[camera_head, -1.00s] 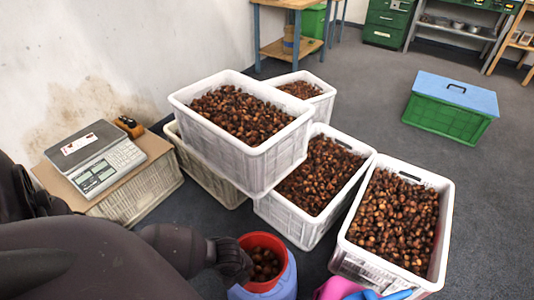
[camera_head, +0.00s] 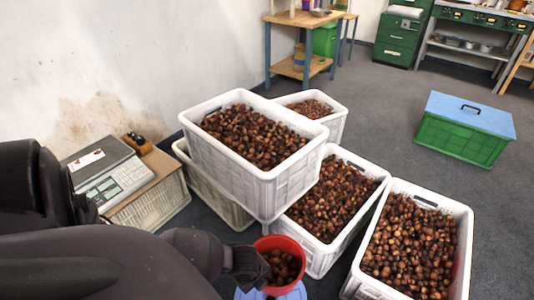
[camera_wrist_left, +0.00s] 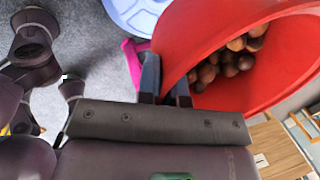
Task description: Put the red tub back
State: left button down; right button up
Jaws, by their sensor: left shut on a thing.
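The red tub (camera_head: 297,279) is at the bottom centre of the head view, with several chestnuts (camera_head: 281,262) in it. My left gripper (camera_head: 262,268) is at the tub's left side. In the left wrist view, the fingers (camera_wrist_left: 166,86) are shut on the rim of the tub (camera_wrist_left: 212,42), which appears tilted there. A light blue round object (camera_head: 246,293) shows just below the tub; it also shows at the top of the left wrist view (camera_wrist_left: 128,14). The tub's underside is hidden in the head view. My right gripper is not in view.
White crates of chestnuts stand close ahead: a raised one (camera_head: 255,187), one beside it (camera_head: 325,250), and one at right (camera_head: 462,255). A scale (camera_head: 110,176) stands at left. A green box with a blue lid (camera_head: 462,143) stands on open floor. A pink thing (camera_wrist_left: 132,62) lies near the blue object.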

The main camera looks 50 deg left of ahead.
pick_arm(q)
jog(key=s+b+x, duration=0.1)
jog(key=b+x, duration=0.1)
jog(key=x, duration=0.4)
jog(key=s+b+x, duration=0.2)
jog(key=b+x, duration=0.1)
jog(key=x, duration=0.3)
jog(key=s+f+b+x, duration=0.1)
jog(key=b+x, duration=0.1)
jog(key=x, duration=0.4)
jog(key=shift+s+d, duration=0.15)
jog(key=shift+f, duration=0.2)
jog(key=shift+r, duration=0.1)
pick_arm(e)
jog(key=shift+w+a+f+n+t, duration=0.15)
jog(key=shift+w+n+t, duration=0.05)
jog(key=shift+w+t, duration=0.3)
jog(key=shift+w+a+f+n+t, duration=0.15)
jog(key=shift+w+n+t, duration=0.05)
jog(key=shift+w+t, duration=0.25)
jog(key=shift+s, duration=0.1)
pick_arm(q)
jog(key=c, duration=1.3)
grip_release()
